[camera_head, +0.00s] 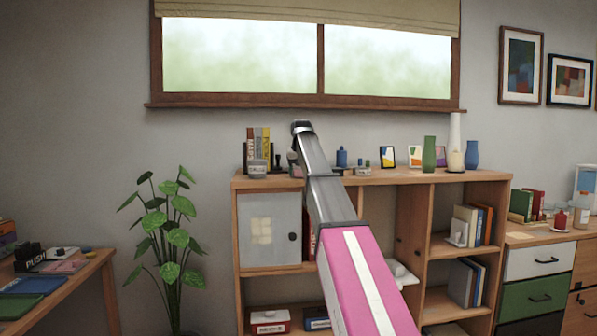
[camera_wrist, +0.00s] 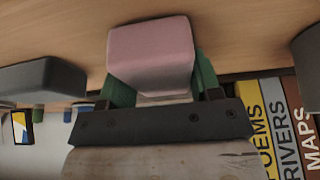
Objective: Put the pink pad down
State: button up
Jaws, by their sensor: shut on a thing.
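The pink pad (camera_wrist: 152,50) is a rounded block, seen close up in the wrist view. My gripper (camera_wrist: 160,82), with green fingers, is shut on it, one finger on each side. The wooden shelf top (camera_wrist: 240,30) fills the background around the pad. In the head view my arm reaches to the left part of the bookcase top (camera_head: 395,179), and my gripper (camera_head: 294,161) is small and partly hidden by the arm there. I cannot tell whether the pad touches the shelf top.
Upright books (camera_head: 261,143) stand left of my gripper; they also show in the wrist view (camera_wrist: 283,125). A dark grey object (camera_wrist: 42,77) lies on the other side. Further right are a blue bottle (camera_head: 341,157), frames (camera_head: 387,157) and vases (camera_head: 429,154).

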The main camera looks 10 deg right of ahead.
jog(key=o, duration=0.8)
jog(key=shift+f, duration=0.15)
jog(key=v, duration=1.2)
